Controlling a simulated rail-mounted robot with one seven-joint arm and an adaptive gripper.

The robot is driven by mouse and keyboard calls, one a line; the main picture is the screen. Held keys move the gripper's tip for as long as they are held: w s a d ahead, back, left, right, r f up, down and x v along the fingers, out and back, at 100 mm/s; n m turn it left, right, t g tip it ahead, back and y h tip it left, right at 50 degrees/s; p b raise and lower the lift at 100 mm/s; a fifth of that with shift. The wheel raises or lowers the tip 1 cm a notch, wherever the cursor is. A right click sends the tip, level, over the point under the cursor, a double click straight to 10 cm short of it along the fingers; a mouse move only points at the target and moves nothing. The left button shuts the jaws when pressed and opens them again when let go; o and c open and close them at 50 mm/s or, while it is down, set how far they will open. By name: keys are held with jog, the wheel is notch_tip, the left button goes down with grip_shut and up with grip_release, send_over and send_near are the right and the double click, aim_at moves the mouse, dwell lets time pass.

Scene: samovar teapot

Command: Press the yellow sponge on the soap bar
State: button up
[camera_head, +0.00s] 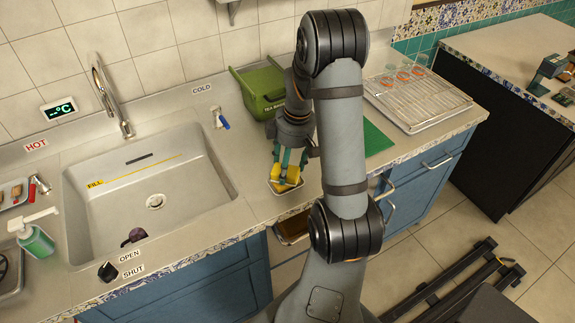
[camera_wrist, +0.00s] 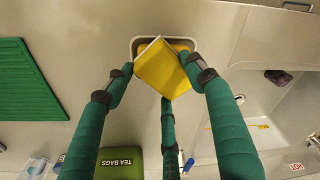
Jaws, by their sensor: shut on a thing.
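My gripper (camera_head: 288,164) has green fingers and points down over the counter. It is shut on the yellow sponge (camera_head: 293,174), which also shows in the wrist view (camera_wrist: 160,70), tilted between the fingertips. Directly below is a small pale dish (camera_head: 274,187), whose rim (camera_wrist: 136,42) shows around the sponge in the wrist view. A strip of yellow inside the dish shows behind the sponge and may be the soap bar, mostly hidden. I cannot tell whether the sponge touches it.
The sink (camera_head: 120,205) lies left of the dish. A green tea bags box (camera_head: 257,88) stands behind. A green board (camera_head: 376,139) and a wire rack tray (camera_head: 420,100) are to the right. A blue-handled brush (camera_head: 221,120) lies near the wall. The counter's front edge is close.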

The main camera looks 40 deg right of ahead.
jog(key=shift+r+p, duration=2.7)
jog(key=shift+r, duration=0.75)
